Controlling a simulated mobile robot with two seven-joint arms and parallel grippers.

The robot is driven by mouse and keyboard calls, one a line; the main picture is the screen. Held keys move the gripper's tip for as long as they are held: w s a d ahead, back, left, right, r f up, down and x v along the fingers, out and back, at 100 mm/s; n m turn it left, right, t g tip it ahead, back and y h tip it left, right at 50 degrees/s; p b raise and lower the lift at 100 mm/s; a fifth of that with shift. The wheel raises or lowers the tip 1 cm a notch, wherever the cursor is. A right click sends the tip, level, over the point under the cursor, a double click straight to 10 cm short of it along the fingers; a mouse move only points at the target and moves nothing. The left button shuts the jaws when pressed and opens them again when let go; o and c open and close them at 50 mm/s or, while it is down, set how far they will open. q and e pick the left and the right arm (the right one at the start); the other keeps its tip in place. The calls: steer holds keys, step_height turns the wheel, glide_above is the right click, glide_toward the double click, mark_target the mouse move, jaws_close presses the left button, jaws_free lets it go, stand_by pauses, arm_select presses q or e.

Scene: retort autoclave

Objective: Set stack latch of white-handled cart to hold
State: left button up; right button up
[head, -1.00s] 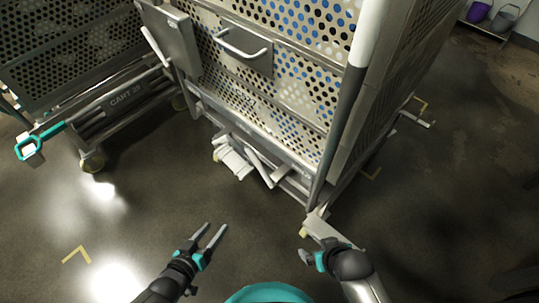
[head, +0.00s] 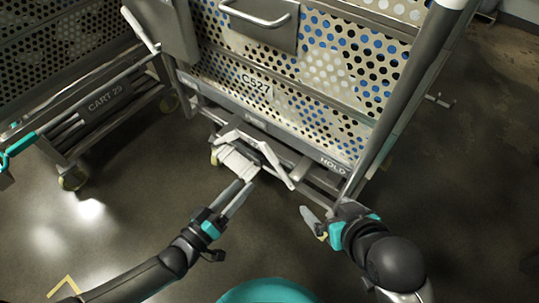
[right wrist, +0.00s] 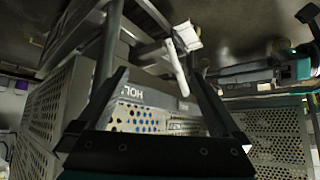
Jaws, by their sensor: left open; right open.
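The white-handled cart (head: 300,75) is a perforated metal cage marked C527, standing ahead of me. Low on its front, a white lever (head: 278,167) slants down to the right, left of the HOLD label (head: 333,166). A white folded handle part (head: 238,160) sits left of the lever. My left gripper (head: 240,188) is open, its tips just below the handle part; contact cannot be told. My right gripper (head: 314,220) is open and empty, below and right of the lever. In the right wrist view the lever (right wrist: 177,68) shows between the open fingers (right wrist: 162,85), apparently beyond them.
Cart 29 (head: 108,103) with a teal handle (head: 18,146) stands at the left. The white-handled cart's corner post (head: 400,100) rises close to the right gripper. Dark floor is clear at the right and between me and the carts.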

mark_target(268, 157)
arm_select(q)
steer(key=b+x, duration=0.2)
steer(key=x, duration=0.5)
steer(key=shift+f, duration=0.1)
steer(key=shift+b+x, duration=0.65)
steer(key=shift+x, duration=0.8)
steer(key=shift+b+x, duration=0.4)
steer(key=shift+x, duration=0.5)
steer(key=shift+w+d, duration=0.25)
steer(key=shift+w, duration=0.15)
arm_select(e)
steer(key=w+a+r+t+y, duration=0.1)
steer(key=a+r+t+y, duration=0.2)
steer(key=a+t, duration=0.4)
steer(key=shift+r+m+t+y, duration=0.15)
steer(key=shift+m+t+y, duration=0.25)
steer(key=shift+t+y, duration=0.1)
arm_select(q)
jaws_close()
